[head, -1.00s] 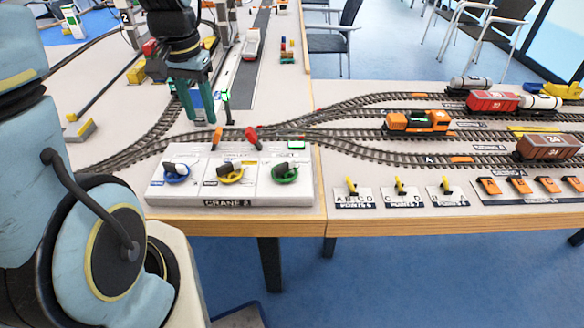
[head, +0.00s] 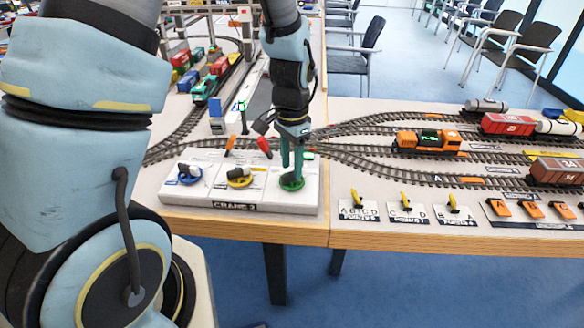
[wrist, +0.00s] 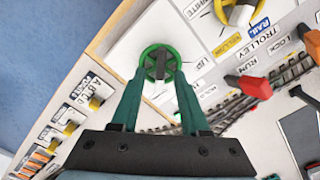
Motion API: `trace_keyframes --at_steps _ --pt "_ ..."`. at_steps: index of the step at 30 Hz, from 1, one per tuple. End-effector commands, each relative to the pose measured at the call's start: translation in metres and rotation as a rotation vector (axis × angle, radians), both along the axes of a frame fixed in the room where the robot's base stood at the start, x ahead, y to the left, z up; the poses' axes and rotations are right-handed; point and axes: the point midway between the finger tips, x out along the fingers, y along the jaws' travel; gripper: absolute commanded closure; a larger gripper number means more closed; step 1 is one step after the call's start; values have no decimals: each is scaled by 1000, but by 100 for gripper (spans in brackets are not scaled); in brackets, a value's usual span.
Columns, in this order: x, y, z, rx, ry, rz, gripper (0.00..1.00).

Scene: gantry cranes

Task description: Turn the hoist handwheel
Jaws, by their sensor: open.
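The crane panel (head: 195,196) is a white box labelled "CRANE" at the table's front edge, with three handwheels in a row. The right handwheel is green (head: 292,185). In the wrist view this green wheel (wrist: 146,58) has a dark hub and lies near an "UP" label. My gripper (head: 292,176) points down over it with teal fingers. In the wrist view my gripper (wrist: 158,74) is open, with its fingertips on either side of the hub. I cannot tell whether they touch it. The fingers hide part of the wheel.
The yellow wheel (head: 240,179) and blue wheel (head: 190,172) sit left of the green one. An orange lever (head: 230,145) and a red lever (head: 264,146) stand behind the panel. Points levers (head: 405,202) lie to the right. Tracks with an orange locomotive (head: 425,142) run behind.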

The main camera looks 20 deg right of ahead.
Motion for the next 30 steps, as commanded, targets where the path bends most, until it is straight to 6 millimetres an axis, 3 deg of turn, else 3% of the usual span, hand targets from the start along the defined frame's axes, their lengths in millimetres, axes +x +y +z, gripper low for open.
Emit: trace_keyframes --at_steps 6,16,28,30 --pt "0 0 -19 0 0 1 55" --pt "0 0 -22 -1 0 1 55" --pt "0 0 -22 -1 0 1 100" --pt "0 0 -22 -1 0 1 100"
